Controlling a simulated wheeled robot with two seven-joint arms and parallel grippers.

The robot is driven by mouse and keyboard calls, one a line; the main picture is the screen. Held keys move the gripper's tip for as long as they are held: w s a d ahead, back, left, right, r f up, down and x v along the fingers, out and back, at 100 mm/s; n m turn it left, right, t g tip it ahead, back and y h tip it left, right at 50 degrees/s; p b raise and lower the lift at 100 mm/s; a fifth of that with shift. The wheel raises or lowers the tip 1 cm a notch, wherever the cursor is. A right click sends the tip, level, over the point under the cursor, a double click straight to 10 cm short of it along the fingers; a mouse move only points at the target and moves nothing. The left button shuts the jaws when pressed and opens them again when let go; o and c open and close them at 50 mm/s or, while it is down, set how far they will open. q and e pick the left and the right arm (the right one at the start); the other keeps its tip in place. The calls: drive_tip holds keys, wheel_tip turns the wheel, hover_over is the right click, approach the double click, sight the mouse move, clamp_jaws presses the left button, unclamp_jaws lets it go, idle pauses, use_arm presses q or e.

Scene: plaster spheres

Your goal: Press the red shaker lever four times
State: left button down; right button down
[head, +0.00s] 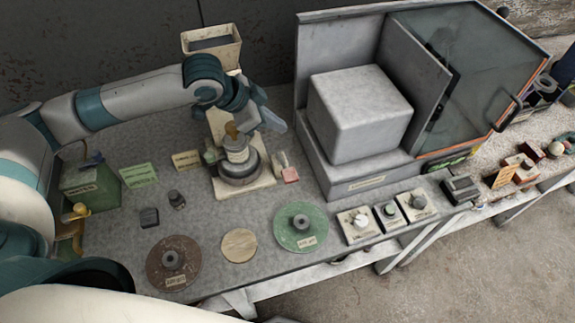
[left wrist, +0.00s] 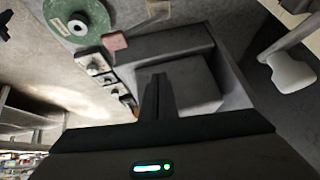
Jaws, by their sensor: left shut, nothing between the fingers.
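The shaker (head: 238,165) is a dark round machine on a pale base, with a jar-like part on top. The lever's faded red pad (head: 290,175) sits at its right side, near the grey cabinet. The pad also shows at the upper left of the left wrist view (left wrist: 115,41). My left gripper (head: 276,122) is above and behind the pad in the head view, apart from it. Its shut, empty fingers show in the left wrist view (left wrist: 157,80). My right gripper is out of view.
A large grey cabinet with a pale block (head: 360,113) and a glass door stands right of the shaker. A green disc (head: 301,241), a brown disc (head: 160,268) and knob boxes (head: 358,225) lie along the front.

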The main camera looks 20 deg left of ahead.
use_arm(q)
drive_tip(key=b, duration=0.7)
hover_over(285, 171)
drive_tip(key=w+a, duration=0.2)
wheel_tip(285, 171, down, 7)
drive_tip(key=shift+s+d+f, duration=0.2)
drive_tip(key=shift+d+f, duration=0.15)
drive_tip(key=shift+f, duration=0.25)
drive_tip(key=shift+f, duration=0.15)
idle(1.2)
drive_tip(key=shift+s+d+f, duration=0.1)
drive_tip(key=shift+f, duration=0.15)
drive_tip(key=shift+s+d+f, duration=0.15)
drive_tip(key=shift+s+f, duration=0.1)
drive_tip(key=shift+f, duration=0.35)
drive_tip(key=shift+s+d+f, duration=0.15)
drive_tip(key=shift+s+f, duration=0.05)
drive_tip(key=shift+f, duration=0.35)
drive_tip(key=shift+s+d+f, duration=0.15)
drive_tip(key=shift+s+f, duration=0.1)
drive_tip(key=shift+f, duration=0.35)
idle(2.6)
